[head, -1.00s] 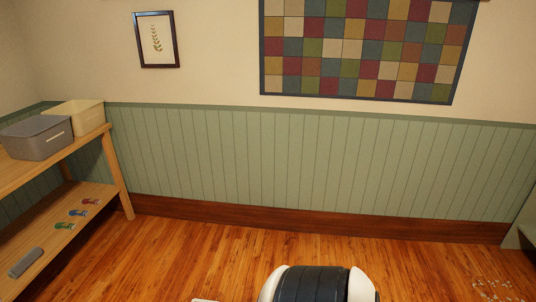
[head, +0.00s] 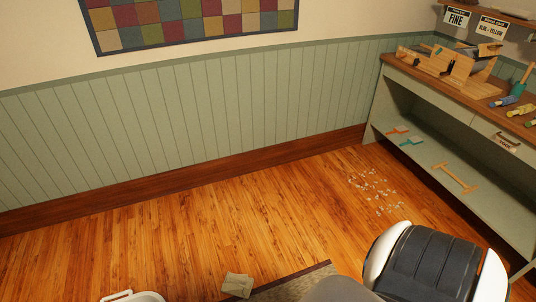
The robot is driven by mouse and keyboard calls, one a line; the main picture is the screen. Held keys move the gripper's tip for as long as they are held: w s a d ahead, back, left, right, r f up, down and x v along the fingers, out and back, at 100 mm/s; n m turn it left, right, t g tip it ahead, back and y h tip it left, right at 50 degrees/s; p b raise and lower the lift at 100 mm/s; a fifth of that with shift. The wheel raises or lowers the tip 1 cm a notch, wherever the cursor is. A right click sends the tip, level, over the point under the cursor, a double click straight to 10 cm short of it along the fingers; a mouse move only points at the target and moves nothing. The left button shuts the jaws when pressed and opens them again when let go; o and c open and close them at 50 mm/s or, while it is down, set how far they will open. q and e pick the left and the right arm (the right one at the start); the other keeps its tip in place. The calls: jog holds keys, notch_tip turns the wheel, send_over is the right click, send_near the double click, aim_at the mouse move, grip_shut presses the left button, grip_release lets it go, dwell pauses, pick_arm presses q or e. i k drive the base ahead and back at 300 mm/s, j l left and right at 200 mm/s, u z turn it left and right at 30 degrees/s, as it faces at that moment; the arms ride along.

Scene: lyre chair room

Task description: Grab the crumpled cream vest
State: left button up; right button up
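No piece that I can surely call the crumpled cream vest shows in the head view. A small cream folded or flat piece (head: 237,285) lies on the wooden floor at the bottom, beside the edge of a rug; I cannot tell whether it is cloth. Neither of my grippers is in view.
A workbench (head: 440,150) with tools and a lower shelf stands along the right. Pale scraps (head: 375,190) lie on the floor before it. A rug (head: 300,284) edge and a white rim with a handle (head: 133,296) show at the bottom. The middle floor is clear.

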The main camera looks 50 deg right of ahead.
aim_at(240, 285)
jog(key=z, duration=1.05)
jog(key=i+l+u, duration=0.35)
jog(key=l, duration=0.35)
jog(key=i+l+u, duration=0.15)
jog(key=l, duration=0.25)
jog(key=i, duration=0.15)
